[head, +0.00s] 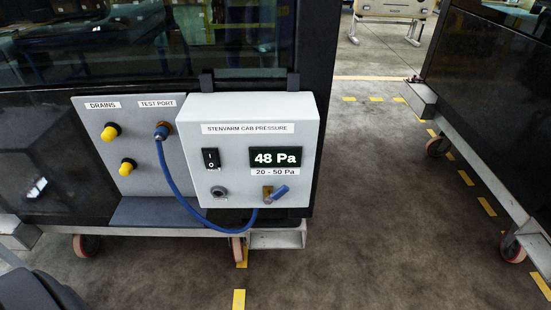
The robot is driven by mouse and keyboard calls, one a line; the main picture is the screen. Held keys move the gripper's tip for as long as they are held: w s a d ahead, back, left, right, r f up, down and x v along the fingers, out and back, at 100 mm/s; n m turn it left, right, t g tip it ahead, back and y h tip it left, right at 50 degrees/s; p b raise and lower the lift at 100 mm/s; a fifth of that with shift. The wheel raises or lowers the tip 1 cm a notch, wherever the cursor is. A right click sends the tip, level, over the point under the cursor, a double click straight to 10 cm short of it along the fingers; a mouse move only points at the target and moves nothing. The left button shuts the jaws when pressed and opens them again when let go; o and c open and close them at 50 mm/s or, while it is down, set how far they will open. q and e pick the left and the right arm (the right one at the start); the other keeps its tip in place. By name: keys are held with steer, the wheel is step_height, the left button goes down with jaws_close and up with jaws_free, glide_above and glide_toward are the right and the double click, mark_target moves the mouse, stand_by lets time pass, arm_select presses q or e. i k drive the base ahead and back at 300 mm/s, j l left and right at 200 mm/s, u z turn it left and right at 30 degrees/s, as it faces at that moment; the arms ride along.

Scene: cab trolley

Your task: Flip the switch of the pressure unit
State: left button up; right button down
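The pressure unit (247,111) is a light grey box labelled "STENVARM CAB PRESSURE", mounted on the side of a dark cab. Its switch (210,158) is a small black rocker with white marks, on the left of the front face. I cannot tell which side of the rocker is pressed. The display (275,158) is lit and reads 48 Pa, above a "20 - 50 Pa" label. Below are a round metal fitting (218,192) and a small blue lever (279,192) on a brass-coloured part. Neither gripper is in view.
A blue hose (181,193) loops from the test port (161,131) to the unit's lower right. Yellow drain caps (111,131) sit on the grey panel at left. The cab stands on a wheeled trolley. Another trolley (476,158) stands right; floor between is clear.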

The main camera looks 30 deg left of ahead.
mark_target(211, 161)
steer(key=u, duration=1.5)
